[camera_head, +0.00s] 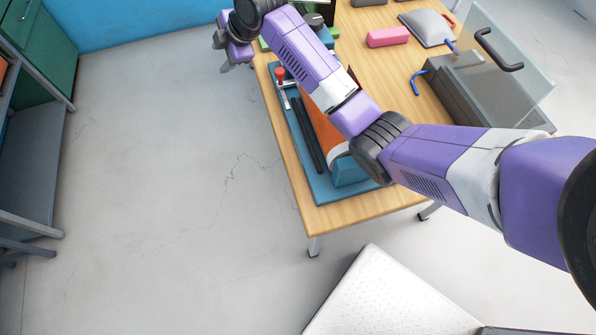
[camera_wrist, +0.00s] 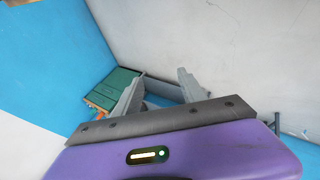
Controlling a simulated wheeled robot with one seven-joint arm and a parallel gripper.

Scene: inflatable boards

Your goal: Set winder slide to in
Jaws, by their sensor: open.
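A blue board (camera_head: 325,196) lies along the left edge of the wooden table. It carries an orange and white rolled piece (camera_head: 322,120), a dark bar (camera_head: 307,133) and a red knob (camera_head: 280,74) on a pale metal part. This red-knobbed part may be the winder slide; its setting cannot be told. My gripper (camera_head: 222,56) hangs past the table's left edge, up and left of the red knob and apart from it. In the wrist view, my gripper (camera_wrist: 160,88) has its fingers spread with nothing between them. My arm hides part of the board.
On the wooden table (camera_head: 370,203) are a pink block (camera_head: 388,37), a grey pillow-like piece (camera_head: 428,27) and a grey box with a clear lid (camera_head: 515,75). Green drawers (camera_head: 45,45) stand at the far left. The floor left of the table is clear.

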